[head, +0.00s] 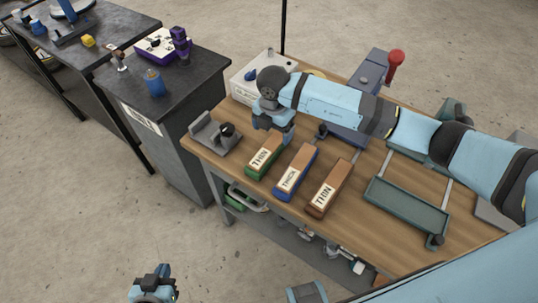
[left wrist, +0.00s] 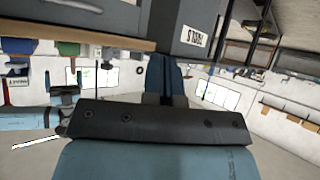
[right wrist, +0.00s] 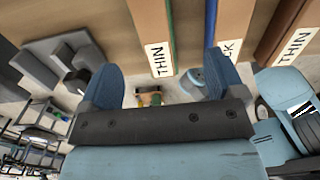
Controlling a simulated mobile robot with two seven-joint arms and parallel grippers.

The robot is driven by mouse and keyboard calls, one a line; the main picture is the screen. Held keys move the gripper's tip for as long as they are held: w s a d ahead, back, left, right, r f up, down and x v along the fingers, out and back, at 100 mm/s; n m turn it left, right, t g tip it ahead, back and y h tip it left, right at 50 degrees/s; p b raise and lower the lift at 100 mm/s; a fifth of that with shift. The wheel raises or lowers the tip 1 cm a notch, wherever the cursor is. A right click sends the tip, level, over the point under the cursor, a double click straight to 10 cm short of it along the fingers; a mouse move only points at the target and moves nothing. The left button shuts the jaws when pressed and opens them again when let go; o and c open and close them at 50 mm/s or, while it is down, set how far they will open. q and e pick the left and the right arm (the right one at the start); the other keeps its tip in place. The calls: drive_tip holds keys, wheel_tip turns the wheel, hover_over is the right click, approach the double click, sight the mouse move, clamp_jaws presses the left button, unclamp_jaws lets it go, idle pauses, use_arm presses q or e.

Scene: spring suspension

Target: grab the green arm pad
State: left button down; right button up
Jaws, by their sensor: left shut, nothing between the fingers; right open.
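The green arm pad (head: 264,160) lies on the wooden workbench, with a wood-brown top and a white THIN label. In the right wrist view the pad (right wrist: 151,22) shows beyond my fingers, its label between them in the picture. My right gripper (head: 274,136) is open and empty by the far end of the pad; the head view does not show whether it touches it. Its two blue fingers are spread wide in the right wrist view (right wrist: 163,88). My left gripper (head: 155,284) is shut and empty, low in front of the bench; its fingers are together in the left wrist view (left wrist: 165,82).
A blue pad (head: 296,171) labelled THICK and a brown pad (head: 329,187) labelled THIN lie to the right. A grey bracket (head: 214,135) stands left of the green pad. A green-grey tray (head: 405,206) lies further right. My right arm crosses over the bench's back.

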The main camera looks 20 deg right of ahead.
sight(271, 144)
wheel_tip(271, 144, down, 4)
drive_tip(key=shift+w+r+b, duration=0.1)
drive_tip(key=shift+r+b, duration=0.15)
drive_tip(key=shift+b, duration=0.5)
drive_tip(key=shift+f, duration=0.35)
drive_tip(key=f+b, duration=0.2)
drive_tip(key=w+f+b, duration=0.1)
drive_tip(key=f+b, duration=0.1)
drive_tip(key=shift+f, duration=0.35)
drive_tip(key=shift+c, duration=1.1)
drive_tip(key=c, duration=0.9)
use_arm(q)
drive_tip(key=shift+n, duration=0.3)
drive_tip(key=f, duration=0.2)
drive_tip(key=w+f, duration=0.1)
drive_tip(key=f, duration=0.2)
drive_tip(key=shift+d, duration=0.1)
drive_tip(key=shift+g, duration=0.3)
use_arm(e)
drive_tip(key=shift+r, duration=0.25)
